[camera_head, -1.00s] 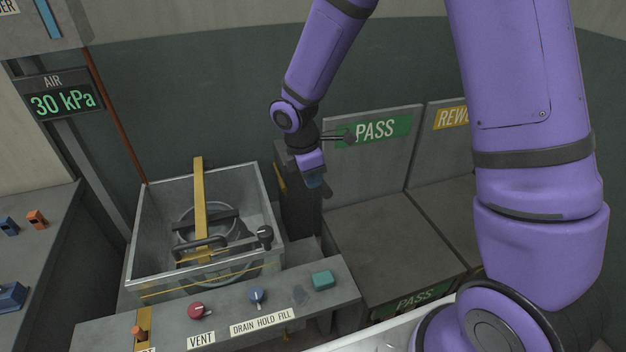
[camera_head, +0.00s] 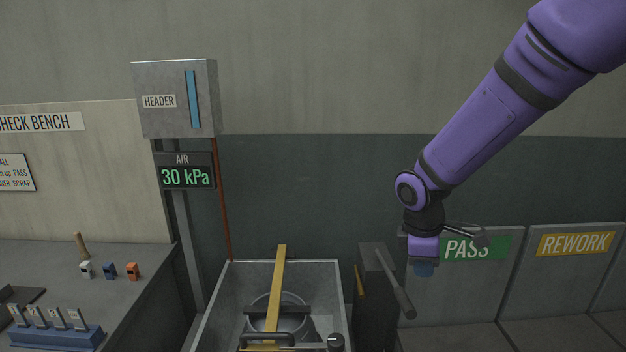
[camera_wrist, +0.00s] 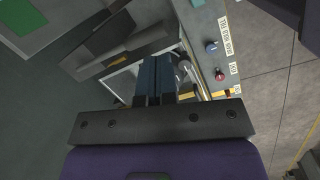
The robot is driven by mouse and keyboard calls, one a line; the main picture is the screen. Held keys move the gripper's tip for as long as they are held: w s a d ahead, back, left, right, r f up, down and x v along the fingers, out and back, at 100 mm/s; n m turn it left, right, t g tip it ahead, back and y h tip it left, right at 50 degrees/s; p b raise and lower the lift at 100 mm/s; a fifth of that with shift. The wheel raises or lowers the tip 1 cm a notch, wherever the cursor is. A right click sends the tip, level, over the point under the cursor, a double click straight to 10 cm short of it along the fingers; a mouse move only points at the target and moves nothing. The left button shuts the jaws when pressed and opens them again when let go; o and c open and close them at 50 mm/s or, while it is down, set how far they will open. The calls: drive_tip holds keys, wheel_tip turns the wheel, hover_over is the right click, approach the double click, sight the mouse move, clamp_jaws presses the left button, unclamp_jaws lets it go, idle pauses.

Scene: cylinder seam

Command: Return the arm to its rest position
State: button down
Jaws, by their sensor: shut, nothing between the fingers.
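My purple arm reaches in from the upper right in the head view. My gripper (camera_head: 424,268) hangs in front of the green PASS sign (camera_head: 474,248), to the right of the open metal tank (camera_head: 212,310). In the wrist view the two blue-grey fingers of my gripper (camera_wrist: 155,62) lie side by side, shut and empty. Behind them the wrist view shows part of the tank and the control panel (camera_wrist: 208,20) with a blue knob (camera_wrist: 211,46) and a red knob (camera_wrist: 220,75).
A yellow bar (camera_head: 275,290) spans the tank. A dark post (camera_head: 376,300) with a grey lever stands between tank and gripper. The AIR display (camera_head: 186,176) reads 30 kPa below the HEADER box (camera_head: 200,100). The REWORK sign (camera_head: 576,244) is at right; a bench (camera_head: 120,290) is at left.

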drive_tip(key=s+d+r+m+t+y, duration=0.1)
drive_tip(key=s+d+r+m+t, duration=0.1)
drive_tip(key=s+d+r+m, duration=0.2)
drive_tip(key=s+d+r+m+t+y, duration=0.1)
drive_tip(key=s+d+r+m+t, duration=0.2)
drive_tip(key=s+r+m, duration=0.7)
drive_tip(key=s+r, duration=0.4)
drive_tip(key=s, duration=0.3)
drive_tip(key=shift+s+d+r, duration=0.2)
drive_tip(key=shift+d+r, duration=0.1)
drive_tip(key=shift+d, duration=0.1)
idle(0.9)
